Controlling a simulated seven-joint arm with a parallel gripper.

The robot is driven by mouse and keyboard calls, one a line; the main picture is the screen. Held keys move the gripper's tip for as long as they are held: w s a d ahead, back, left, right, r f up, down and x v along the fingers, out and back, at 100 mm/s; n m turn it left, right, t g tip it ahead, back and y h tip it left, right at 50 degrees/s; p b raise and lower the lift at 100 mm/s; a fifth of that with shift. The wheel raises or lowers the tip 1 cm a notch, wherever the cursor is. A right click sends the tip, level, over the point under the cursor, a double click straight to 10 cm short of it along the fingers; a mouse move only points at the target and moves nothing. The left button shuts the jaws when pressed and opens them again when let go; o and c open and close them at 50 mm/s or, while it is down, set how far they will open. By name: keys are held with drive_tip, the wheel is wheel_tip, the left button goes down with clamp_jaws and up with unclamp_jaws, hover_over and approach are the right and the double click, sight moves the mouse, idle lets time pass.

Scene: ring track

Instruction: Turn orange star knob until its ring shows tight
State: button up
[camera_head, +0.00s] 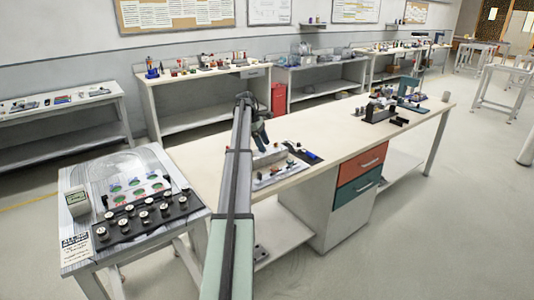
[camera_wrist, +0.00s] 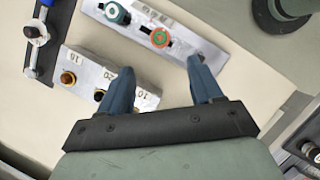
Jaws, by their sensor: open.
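My gripper (camera_wrist: 158,66) is open and empty in the wrist view, its two blue fingers pointing toward metal blocks on the bench. A second metal block (camera_wrist: 85,62), marked with numbers, has a small orange-brown knob (camera_wrist: 68,78) and lies partly behind the left finger. I cannot tell which part is the orange star knob, and no ring reading is legible. In the head view my gripper (camera_head: 262,136) is above the bench, its fingers unclear.
The pale bench (camera_head: 340,133) has clear room to the right of the blocks. Dark fixtures (camera_head: 380,112) stand farther along it. A table with several dials (camera_head: 140,215) stands at left.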

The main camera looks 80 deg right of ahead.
drive_tip(key=shift+v, duration=1.2)
drive_tip(key=shift+w, duration=0.1)
